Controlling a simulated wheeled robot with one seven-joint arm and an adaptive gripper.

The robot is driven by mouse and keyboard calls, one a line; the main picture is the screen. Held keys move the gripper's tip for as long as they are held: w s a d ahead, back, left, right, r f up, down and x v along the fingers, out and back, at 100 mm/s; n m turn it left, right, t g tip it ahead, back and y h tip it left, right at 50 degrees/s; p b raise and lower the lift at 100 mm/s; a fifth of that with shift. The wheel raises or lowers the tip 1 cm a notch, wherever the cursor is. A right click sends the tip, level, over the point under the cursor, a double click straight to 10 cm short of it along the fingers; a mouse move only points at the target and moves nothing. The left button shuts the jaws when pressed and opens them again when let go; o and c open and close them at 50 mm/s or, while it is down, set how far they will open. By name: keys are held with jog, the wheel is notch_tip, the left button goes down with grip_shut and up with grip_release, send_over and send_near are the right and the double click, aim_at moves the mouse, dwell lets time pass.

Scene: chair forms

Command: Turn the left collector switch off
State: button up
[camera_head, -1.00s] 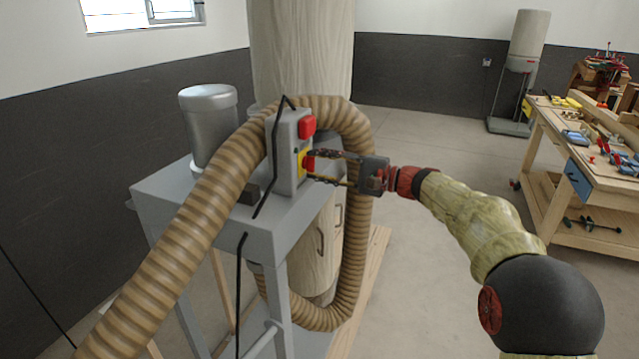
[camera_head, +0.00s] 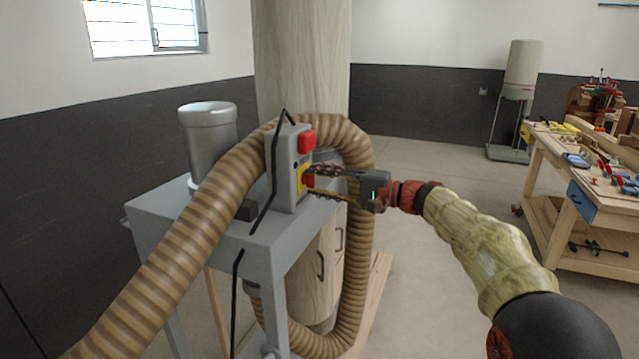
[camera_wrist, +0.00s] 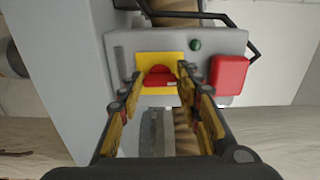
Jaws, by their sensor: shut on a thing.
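The left collector's switch box (camera_head: 284,172) is a grey upright box on the grey collector stand. It bears a red knob on a yellow plate (camera_wrist: 146,88), a red block-shaped part (camera_head: 307,140) and a small green light (camera_wrist: 195,45). My gripper (camera_head: 309,182) reaches in from the right at the yellow plate. In the wrist view, its two fingers stand on either side of the red knob (camera_wrist: 160,76) and are shut on it. In the head view the fingers partly hide the knob.
A ribbed tan hose (camera_head: 190,235) curves in front of and behind the box. A grey motor (camera_head: 208,140) sits on the stand (camera_head: 165,225). A second collector (camera_head: 522,75) and a workbench (camera_head: 575,165) stand at the right. The floor between is clear.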

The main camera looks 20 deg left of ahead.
jog(key=o, duration=1.2)
jog(key=shift+c, duration=0.2)
jog(key=s+d, duration=0.1)
jog(key=d, duration=1.1)
